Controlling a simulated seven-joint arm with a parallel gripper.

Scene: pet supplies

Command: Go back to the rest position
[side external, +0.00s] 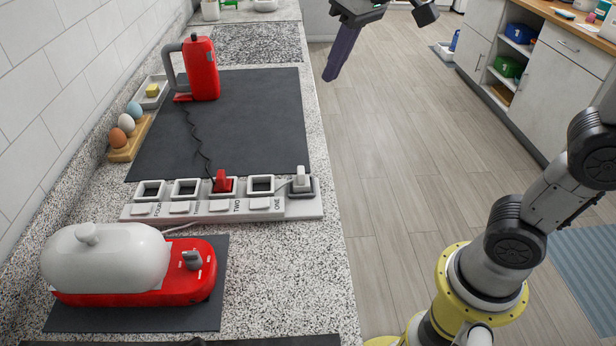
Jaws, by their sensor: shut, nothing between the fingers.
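My gripper (331,77) hangs at the top of the side external view, its dark purple fingers pointing down and slightly left. The fingers are together with nothing between them. It is in the air to the right of the counter, with wooden floor behind it in the picture, apart from every object. Part of my gripper's upper body is cut off by the top edge of the picture.
A speckled counter (300,240) on the left carries a red appliance (203,70), a power strip (275,213) with red and white plugs, a white-domed red appliance (140,285) and an egg holder (130,143).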

